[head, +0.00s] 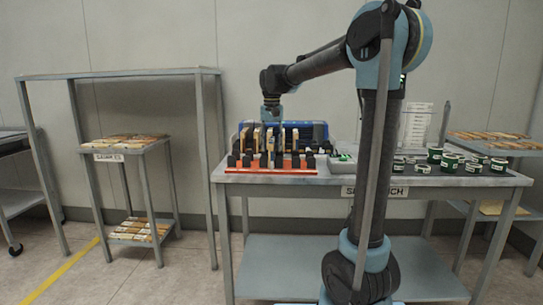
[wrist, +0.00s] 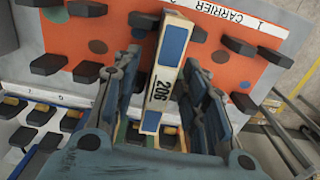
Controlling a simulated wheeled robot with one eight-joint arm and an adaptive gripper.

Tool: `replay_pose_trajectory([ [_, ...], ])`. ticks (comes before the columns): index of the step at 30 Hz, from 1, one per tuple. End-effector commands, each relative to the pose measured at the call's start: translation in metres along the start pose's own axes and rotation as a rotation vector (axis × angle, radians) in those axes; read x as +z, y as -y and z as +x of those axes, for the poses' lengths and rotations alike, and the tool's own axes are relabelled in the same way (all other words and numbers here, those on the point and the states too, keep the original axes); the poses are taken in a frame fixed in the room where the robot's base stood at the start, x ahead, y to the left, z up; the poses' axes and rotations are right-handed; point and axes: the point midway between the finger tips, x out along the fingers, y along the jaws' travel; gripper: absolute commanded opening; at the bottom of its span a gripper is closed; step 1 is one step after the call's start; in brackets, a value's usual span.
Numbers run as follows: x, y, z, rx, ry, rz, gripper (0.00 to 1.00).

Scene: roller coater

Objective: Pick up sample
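A sample (wrist: 163,85), a narrow light-coloured block with blue patches and the number 206, stands between the fingers of my gripper (wrist: 165,95) in the wrist view. Slim gaps show on both sides of it, so the gripper looks open around it and not closed on it. The orange carrier (wrist: 115,35), marked CARRIER 1, lies below with black holders. The lower end of the sample is partly hidden.
A blue case (head: 318,131) stands behind the carrier on the bench (head: 335,189). Several green-and-white jars (head: 449,163) and a small tray (head: 343,162) are to the right. A side table (head: 120,146) at left holds more flat pieces. Other black holders (wrist: 90,72) flank the fingers.

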Motion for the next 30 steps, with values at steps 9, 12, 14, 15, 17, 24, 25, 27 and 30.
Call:
replay_pose_trajectory([
  [9,0.0,0.0,0.001,0.0,0.0,0.0,0.22],
  [12,0.0,0.0,0.001,0.0,0.0,0.0,0.0],
  [14,0.0,0.0,0.001,0.0,0.0,0.0,0.0],
  [15,0.0,0.0,0.001,0.0,0.0,0.0,0.0],
  [17,0.0,0.0,0.001,0.0,0.0,0.0,0.0],
  [24,0.0,0.0,-0.002,0.0,0.0,0.0,0.0],
  [25,0.0,0.0,-0.004,0.0,0.0,0.0,0.0],
  [27,0.0,0.0,-0.011,0.0,0.0,0.0,0.0],
  [30,0.0,0.0,-0.025,0.0,0.0,0.0,0.0],
])
